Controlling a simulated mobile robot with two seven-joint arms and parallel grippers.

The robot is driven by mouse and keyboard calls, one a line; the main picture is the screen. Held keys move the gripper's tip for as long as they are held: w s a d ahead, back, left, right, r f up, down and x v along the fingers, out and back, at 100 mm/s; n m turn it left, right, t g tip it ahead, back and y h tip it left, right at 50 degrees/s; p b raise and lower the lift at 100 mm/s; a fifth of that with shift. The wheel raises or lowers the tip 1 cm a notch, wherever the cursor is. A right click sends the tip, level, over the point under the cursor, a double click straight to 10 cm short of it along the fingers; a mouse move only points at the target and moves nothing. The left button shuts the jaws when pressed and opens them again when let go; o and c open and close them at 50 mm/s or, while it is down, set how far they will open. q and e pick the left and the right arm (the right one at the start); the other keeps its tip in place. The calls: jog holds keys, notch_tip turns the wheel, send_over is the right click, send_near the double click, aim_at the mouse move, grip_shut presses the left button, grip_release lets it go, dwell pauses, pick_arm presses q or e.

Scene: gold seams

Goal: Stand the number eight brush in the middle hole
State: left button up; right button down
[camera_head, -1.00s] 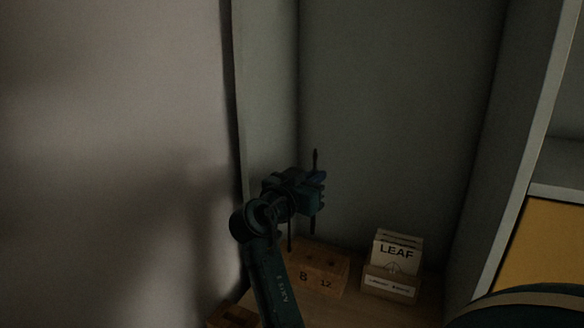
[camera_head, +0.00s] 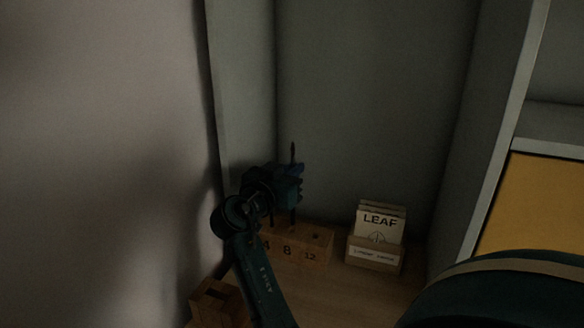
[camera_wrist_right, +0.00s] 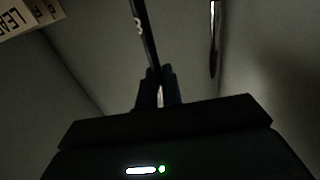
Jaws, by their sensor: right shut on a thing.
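My right gripper (camera_head: 291,186) is shut on a thin dark brush (camera_head: 293,153) and holds it upright above the wooden block (camera_head: 318,259). In the right wrist view the brush (camera_wrist_right: 146,35) bears an 8 and runs up from between the fingers. The block's front reads 4, 8 and 12. The brush's lower end meets the block's top near the middle hole, above the 8; I cannot tell whether it is inside. The right hole, by the 12, looks empty. Another thin brush (camera_wrist_right: 214,40) stands apart in the wrist view. My left gripper is not in view.
A small holder with LEAF cards (camera_head: 377,238) stands right of the block. A wooden box (camera_head: 218,303) sits at the lower left, beside my right arm. Walls close in behind and left. The tabletop (camera_head: 335,295) in front is bare.

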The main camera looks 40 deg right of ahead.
jog(key=shift+f+b, duration=0.15)
jog(key=shift+b, duration=0.7)
dwell(1.2)
jog(key=shift+f+b, duration=0.35)
jog(key=shift+b, duration=0.25)
dwell(0.4)
dwell(0.5)
jog(key=shift+f+b, duration=0.7)
jog(key=shift+b, duration=0.25)
jog(key=shift+f, duration=0.15)
jog(key=shift+f+b, duration=0.3)
jog(key=shift+b, duration=0.2)
jog(key=shift+s+a+f+b, duration=0.1)
jog(key=shift+s+f+b, duration=0.1)
jog(key=shift+f+b, duration=0.85)
